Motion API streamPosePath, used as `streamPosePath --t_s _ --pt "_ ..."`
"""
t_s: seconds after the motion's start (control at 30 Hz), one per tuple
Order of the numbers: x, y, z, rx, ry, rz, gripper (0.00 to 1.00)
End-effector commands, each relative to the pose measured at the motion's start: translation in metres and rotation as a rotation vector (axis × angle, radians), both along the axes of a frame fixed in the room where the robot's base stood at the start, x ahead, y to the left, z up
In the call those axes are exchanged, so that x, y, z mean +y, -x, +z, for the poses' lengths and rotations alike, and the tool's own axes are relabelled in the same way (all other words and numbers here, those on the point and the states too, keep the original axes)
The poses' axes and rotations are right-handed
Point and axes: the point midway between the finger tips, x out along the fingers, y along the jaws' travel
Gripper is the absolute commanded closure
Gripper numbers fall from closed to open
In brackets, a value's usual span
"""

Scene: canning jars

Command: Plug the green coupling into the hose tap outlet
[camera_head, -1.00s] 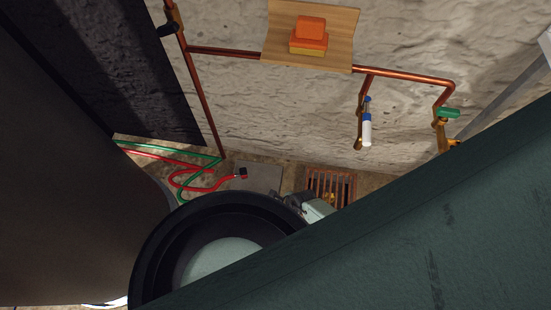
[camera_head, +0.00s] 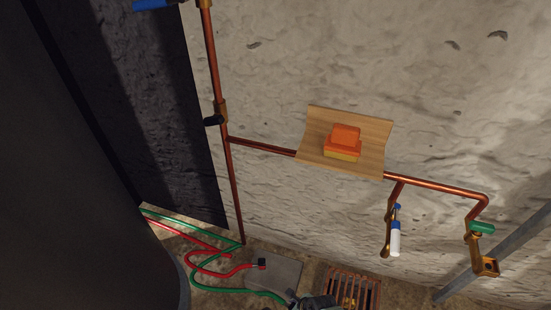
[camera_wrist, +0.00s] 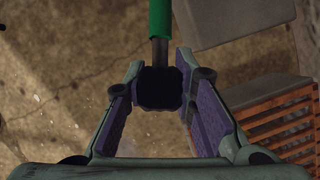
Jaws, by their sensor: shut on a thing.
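The green hose's dark coupling (camera_wrist: 160,88) is between the purple pads of my gripper (camera_wrist: 160,80) in the wrist view. The gripper is shut on it, and the green hose (camera_wrist: 160,18) runs away from it toward the top. In the head view the green hose (camera_head: 205,288) runs along the floor to my gripper (camera_head: 318,302), which is mostly cut off at the bottom edge. On the wall pipe hang a brass tap with a green handle (camera_head: 482,228) and a blue-and-white fitting (camera_head: 395,238). I cannot tell which one is the hose tap outlet. The gripper is low and apart from both.
The red hose (camera_head: 205,265) ends in a black coupling (camera_head: 262,263) by a grey slab (camera_head: 285,273). A rusty drain grate (camera_head: 350,288) lies beside it. An orange-and-yellow block (camera_head: 343,142) sits on a wooden board (camera_head: 315,130). A grey bar (camera_head: 500,250) slants at right.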

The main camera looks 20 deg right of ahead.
Motion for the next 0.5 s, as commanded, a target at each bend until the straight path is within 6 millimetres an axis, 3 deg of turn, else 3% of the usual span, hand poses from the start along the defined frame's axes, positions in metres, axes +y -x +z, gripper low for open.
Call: streamPosePath --t_s 0.27,0.5 --pt "-0.002 -0.002 0.002 0.001 0.001 0.056 1.00" --pt "-0.009 -0.020 0.016 0.001 0.001 0.391 1.00"
